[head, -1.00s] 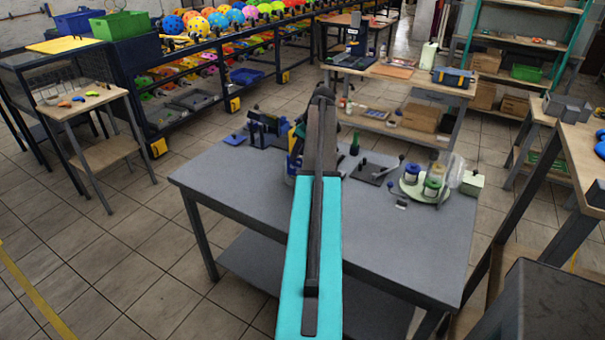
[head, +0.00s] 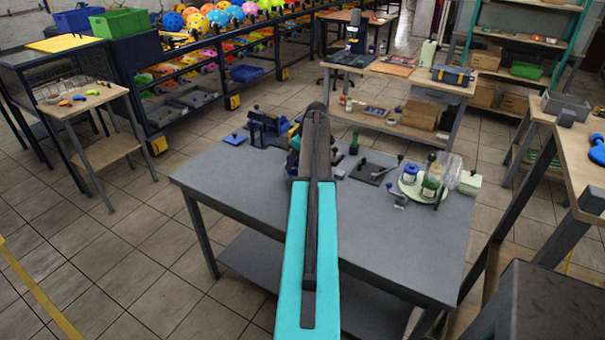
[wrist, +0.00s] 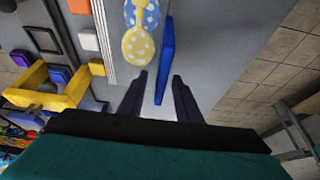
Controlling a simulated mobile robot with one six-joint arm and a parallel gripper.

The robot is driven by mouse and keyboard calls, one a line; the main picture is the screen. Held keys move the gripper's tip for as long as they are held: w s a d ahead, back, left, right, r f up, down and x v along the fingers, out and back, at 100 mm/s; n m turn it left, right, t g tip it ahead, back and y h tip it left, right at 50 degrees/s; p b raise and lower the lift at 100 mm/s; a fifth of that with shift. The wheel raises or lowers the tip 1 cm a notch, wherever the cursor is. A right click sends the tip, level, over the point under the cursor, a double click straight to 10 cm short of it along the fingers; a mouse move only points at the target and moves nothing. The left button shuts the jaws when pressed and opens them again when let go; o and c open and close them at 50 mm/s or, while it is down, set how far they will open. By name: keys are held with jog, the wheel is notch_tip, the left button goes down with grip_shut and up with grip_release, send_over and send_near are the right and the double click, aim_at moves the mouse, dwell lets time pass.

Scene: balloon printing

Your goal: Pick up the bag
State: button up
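A clear, bag-like thing (head: 453,170) stands at the right end of the grey table (head: 235,185) in the head view, beside a round pale base with small jars; I cannot tell for sure that it is the bag. My gripper (wrist: 160,76) is open in the wrist view, its two dark fingers apart with nothing gripped. A blue flat piece (wrist: 166,55) lies ahead of the fingertips, with dotted blue and yellow balloon shapes (wrist: 138,42) to its left. No clear bag shows in the wrist view. My arm hides my gripper in the head view.
A blue machine (head: 268,130) and a lever tool (head: 372,172) stand on the grey table. A yellow frame (wrist: 50,98) and several coloured pads show left in the wrist view. The table's left and front parts are clear. Another workbench (head: 400,78) stands behind.

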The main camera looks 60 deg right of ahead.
grip_shut()
jog(key=shift+r, duration=0.15)
dwell(0.4)
jog(key=shift+r+b, duration=0.9)
jog(key=shift+r, duration=0.7)
jog(key=s+a+r+b, duration=0.1)
jog(key=s+a+b, duration=0.4)
jog(key=s+a, duration=0.5)
jog(key=shift+s+a+r, duration=0.25)
jog(key=shift+s+a, duration=0.1)
jog(key=shift+a, duration=0.6)
